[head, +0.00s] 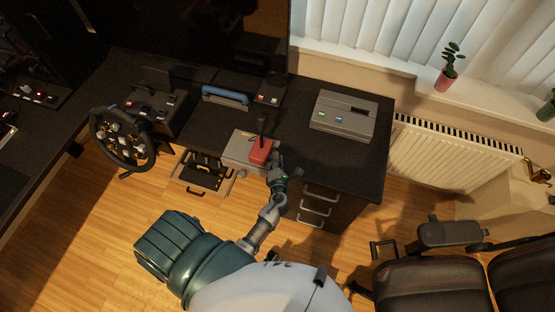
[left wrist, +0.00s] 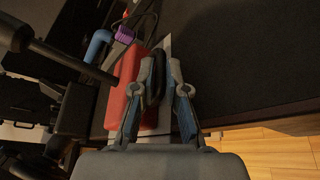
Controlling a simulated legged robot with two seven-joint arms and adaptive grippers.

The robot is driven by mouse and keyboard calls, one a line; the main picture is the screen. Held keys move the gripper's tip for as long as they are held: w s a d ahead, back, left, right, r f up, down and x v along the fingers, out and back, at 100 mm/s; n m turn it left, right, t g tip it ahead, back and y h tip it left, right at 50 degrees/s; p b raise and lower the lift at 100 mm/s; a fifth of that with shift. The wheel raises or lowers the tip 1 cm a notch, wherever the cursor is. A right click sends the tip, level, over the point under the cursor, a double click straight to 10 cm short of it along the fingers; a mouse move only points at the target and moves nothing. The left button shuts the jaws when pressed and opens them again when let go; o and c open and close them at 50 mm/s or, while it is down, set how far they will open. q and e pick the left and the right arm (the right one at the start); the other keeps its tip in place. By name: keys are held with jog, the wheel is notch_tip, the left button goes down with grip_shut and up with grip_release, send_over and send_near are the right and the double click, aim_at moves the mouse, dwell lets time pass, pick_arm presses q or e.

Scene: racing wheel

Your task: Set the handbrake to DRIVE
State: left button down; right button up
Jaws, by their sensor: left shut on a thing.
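The handbrake unit (head: 236,147) is a grey box on the front edge of the dark desk. It has a red block (head: 261,151) and an upright black lever (head: 262,125). In the left wrist view, the red block (left wrist: 124,88) is just left of the fingers and the dark lever (left wrist: 60,55) reaches in from the left. My left gripper (head: 276,164) is at the right side of the red block. In the wrist view its fingers (left wrist: 160,82) are shut on a black loop-shaped handle (left wrist: 155,78) beside that block. My right gripper is not in view.
A steering wheel (head: 123,138) stands at the left. A blue-handled device (head: 226,97) and a grey console (head: 343,116) are on the desk behind and right. Drawers (head: 316,203) are below the desk. A black chair (head: 433,285) stands at lower right.

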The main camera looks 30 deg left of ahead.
aim_at(255, 161)
pick_arm(q)
jog(key=a+p, duration=0.1)
jog(key=s+a+p, duration=0.1)
jog(key=a, duration=0.1)
jog(key=shift+s+a, duration=0.1)
jog(key=shift+a, duration=0.15)
jog(key=a, duration=0.2)
jog(key=s+a+p, duration=0.1)
jog(key=a, duration=0.3)
jog(key=shift+s+a+f, duration=0.1)
jog(key=shift+s+f, duration=0.2)
jog(key=shift+f, duration=0.05)
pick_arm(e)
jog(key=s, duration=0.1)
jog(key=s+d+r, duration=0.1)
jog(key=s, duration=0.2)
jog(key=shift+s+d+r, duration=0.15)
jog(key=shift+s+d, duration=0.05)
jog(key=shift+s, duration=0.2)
pick_arm(q)
jog(key=c, duration=1.5)
grip_release()
jog(key=shift+d, duration=0.25)
jog(key=shift+w+d, duration=0.1)
jog(key=shift+d, duration=0.05)
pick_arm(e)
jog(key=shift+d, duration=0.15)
pick_arm(q)
jog(key=shift+r, duration=0.1)
